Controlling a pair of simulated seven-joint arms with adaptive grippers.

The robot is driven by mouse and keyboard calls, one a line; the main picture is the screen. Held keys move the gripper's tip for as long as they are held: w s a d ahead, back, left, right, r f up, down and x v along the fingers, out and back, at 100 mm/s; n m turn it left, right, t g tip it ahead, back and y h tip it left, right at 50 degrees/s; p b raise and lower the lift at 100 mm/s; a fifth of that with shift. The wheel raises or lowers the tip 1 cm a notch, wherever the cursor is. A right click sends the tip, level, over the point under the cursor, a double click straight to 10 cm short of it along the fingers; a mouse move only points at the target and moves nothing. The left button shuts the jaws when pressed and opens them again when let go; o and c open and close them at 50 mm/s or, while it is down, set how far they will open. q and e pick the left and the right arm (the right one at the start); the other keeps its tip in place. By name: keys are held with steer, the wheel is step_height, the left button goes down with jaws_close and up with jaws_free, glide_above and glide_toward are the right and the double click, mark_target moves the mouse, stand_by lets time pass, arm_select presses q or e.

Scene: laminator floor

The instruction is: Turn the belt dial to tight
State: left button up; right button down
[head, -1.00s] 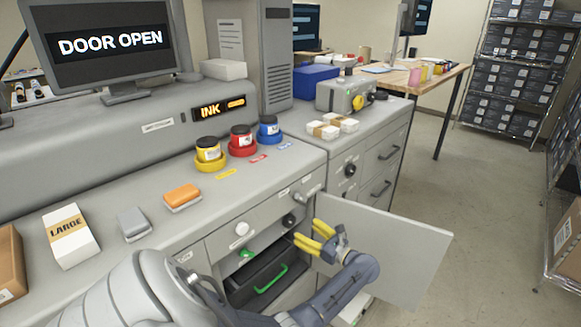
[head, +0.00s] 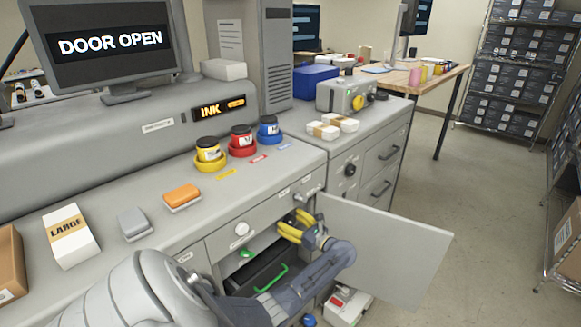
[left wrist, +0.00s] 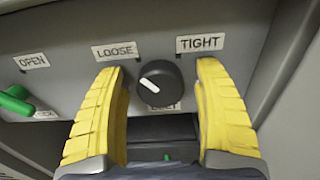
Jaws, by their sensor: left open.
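The belt dial (left wrist: 160,84) is a round black knob with a white pointer line, seen in the left wrist view on the grey panel. Its pointer aims to the upper left, towards the LOOSE label (left wrist: 115,50). The TIGHT label (left wrist: 200,43) is at its upper right. My left gripper (left wrist: 165,75) is open, with a yellow finger on each side of the dial and a gap visible on both sides. In the head view my left gripper (head: 297,226) is at the cabinet front and hides the dial. My right gripper is out of view.
The open cabinet door (head: 385,245) stands to the right of my left gripper. A green lever (left wrist: 16,100) by the OPEN label is left of the dial. A black drawer with a green handle (head: 271,280) is below. Ink jars (head: 241,140) stand on the counter above.

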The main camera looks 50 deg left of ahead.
arm_select(q)
steer(key=shift+c, duration=0.2)
steer(key=c, duration=1.2)
steer(key=m, duration=0.4)
steer(key=shift+w, duration=0.1)
steer(key=m, duration=0.4)
steer(key=shift+w+m, duration=0.1)
steer(key=shift+m, duration=0.2)
steer(key=m, duration=0.4)
steer(key=shift+w+a+m, duration=0.1)
steer(key=shift+m, duration=1.5)
